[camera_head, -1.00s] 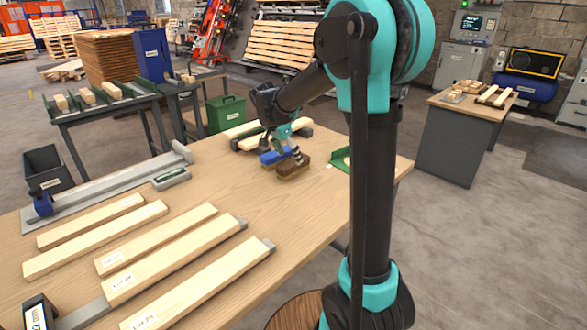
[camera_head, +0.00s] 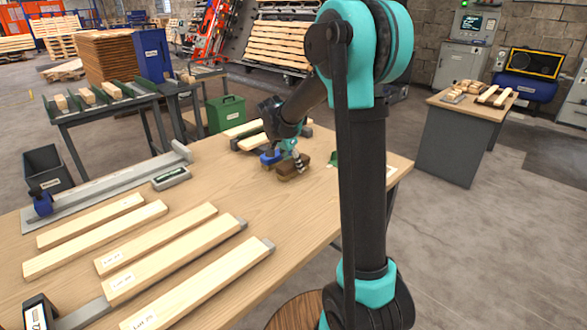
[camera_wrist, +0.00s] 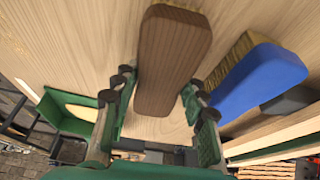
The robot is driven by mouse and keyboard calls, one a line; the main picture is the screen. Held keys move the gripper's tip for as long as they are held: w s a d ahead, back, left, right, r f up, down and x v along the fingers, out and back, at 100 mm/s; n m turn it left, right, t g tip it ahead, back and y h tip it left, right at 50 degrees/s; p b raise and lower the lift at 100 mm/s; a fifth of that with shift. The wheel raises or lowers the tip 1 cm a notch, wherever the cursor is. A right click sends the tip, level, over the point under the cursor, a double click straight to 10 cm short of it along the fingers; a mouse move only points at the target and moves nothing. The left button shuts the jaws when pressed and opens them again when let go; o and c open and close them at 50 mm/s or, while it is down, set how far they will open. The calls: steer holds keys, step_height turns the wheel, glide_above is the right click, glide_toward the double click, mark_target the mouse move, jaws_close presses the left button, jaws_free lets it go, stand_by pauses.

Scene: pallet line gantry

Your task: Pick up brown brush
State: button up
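The brown brush (camera_head: 292,167) lies on the wooden table, its dark brown wooden back facing up. In the wrist view the brush (camera_wrist: 172,60) reaches down between the two fingers of my gripper (camera_wrist: 158,100), with table showing between it and the fingers. My gripper (camera_head: 291,154) is open and over the brush in the head view. A blue brush (camera_wrist: 258,80) with tan bristles lies close beside the brown one; in the head view it (camera_head: 270,157) is partly hidden by my gripper.
A green dustpan-like tray (camera_wrist: 75,112) stands on the other side of the brush. Wooden boards (camera_head: 250,133) lie behind the brushes. Several labelled planks (camera_head: 185,255) and a measuring rail (camera_head: 110,190) cover the table's left and front.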

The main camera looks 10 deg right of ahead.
mark_target(293, 161)
steer(key=c, duration=0.6)
steer(key=shift+c, duration=0.2)
steer(key=shift+r, duration=0.15)
step_height(293, 161, up, 20)
